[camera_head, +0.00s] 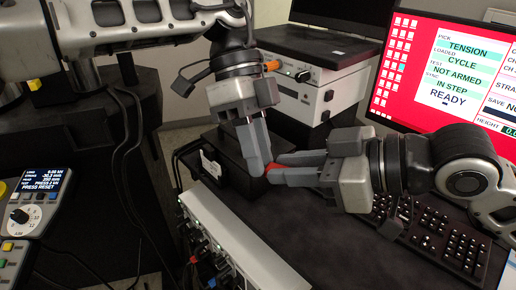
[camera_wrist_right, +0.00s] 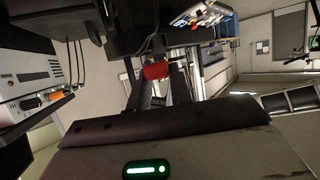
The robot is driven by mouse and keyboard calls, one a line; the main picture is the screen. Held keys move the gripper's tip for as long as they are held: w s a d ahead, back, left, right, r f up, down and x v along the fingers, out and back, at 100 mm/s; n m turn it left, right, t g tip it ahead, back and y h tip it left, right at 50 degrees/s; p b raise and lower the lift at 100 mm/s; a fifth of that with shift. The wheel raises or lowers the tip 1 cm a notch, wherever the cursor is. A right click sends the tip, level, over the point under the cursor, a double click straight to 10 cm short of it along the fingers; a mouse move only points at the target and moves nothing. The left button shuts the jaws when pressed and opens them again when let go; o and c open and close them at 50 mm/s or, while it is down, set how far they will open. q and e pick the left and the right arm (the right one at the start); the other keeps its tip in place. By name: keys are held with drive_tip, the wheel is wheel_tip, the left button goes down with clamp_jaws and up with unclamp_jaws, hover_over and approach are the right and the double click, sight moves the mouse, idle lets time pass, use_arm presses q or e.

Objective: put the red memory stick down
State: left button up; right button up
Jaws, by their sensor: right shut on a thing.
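The red memory stick (camera_head: 273,167) is a small red block between the fingertips of my right gripper (camera_head: 272,169) in the head view. The right wrist view shows the stick (camera_wrist_right: 157,71) crosswise at the ends of the two fingers, which are shut on it. My left gripper (camera_head: 261,165) comes down from above, its fingertips right beside the stick and the right fingertips. Its fingers look close together, but their gap is hard to judge and contact with the stick is unclear. Part of the stick is hidden by the fingers.
A black keyboard (camera_head: 433,232) lies on the dark desk under my right arm. A red-screened monitor (camera_head: 425,75) and a white instrument box (camera_head: 301,98) stand behind. A pale long unit with cables (camera_head: 237,250) is in front; a control panel (camera_head: 38,200) is at left.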

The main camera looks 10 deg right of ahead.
drive_tip(key=o, duration=1)
